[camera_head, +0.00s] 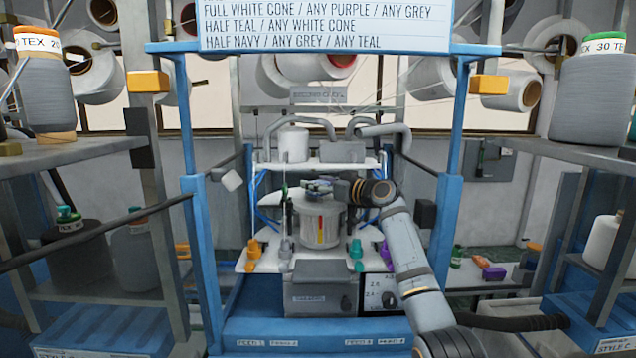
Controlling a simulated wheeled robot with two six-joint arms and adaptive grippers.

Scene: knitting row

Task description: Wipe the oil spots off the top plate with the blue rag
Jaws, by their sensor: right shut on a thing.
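My right arm reaches in from the lower right, and its gripper (322,187) is over the top of the pale round drum of the knitting machine (320,222). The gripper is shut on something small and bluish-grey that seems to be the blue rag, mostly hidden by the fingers. A white plate (345,165) spans the machine behind and above the gripper. I cannot tell for sure which surface is the top plate. No oil spots can be made out at this size. My left gripper is not in view.
A white cone (293,144) and grey pipes stand on the white plate. Blue posts (203,265) flank the machine. Orange and teal pegs (356,250) surround the drum. Side shelves hold cones (594,98). A sign (325,25) hangs above, with yarn threads near it.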

